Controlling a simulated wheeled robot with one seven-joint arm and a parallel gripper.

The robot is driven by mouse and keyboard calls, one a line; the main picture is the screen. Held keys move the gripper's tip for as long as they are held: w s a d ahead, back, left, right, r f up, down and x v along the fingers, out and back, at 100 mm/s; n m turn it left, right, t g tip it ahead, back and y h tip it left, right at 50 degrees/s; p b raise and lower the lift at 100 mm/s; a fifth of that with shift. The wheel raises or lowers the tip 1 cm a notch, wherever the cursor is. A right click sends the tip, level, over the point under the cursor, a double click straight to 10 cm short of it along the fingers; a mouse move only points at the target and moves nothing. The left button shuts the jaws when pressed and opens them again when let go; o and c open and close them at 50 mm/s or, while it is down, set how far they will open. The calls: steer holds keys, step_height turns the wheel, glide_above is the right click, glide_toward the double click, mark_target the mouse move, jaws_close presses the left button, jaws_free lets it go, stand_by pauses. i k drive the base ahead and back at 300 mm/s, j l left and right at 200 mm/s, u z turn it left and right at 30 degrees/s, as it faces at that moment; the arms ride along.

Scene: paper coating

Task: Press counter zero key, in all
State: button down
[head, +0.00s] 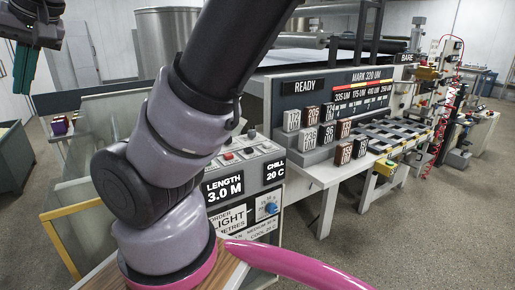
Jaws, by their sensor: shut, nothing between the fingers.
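The control console (255,170) stands in the middle, partly behind my arm. Its front has a length display (224,188) reading "LENGTH 3.0 M" and a chill display (275,172) reading "20 C". Small keys, including a red button (228,156), sit on its sloping top. Their labels are too small to read, so I cannot tell which is the counter zero key; some of the top is hidden by my arm. My gripper (24,78) is at the upper left, shut and empty, its teal fingers pointing down, well away from the console.
A blue knob (270,208) is on the console's lower front. Numbered blocks (310,117) stand on the coating machine at right, under a "READY" display (304,86). Clear panels (115,115) stand left of the console. The floor at right is open.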

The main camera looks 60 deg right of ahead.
mark_target(268, 144)
steer(key=z, duration=2.3)
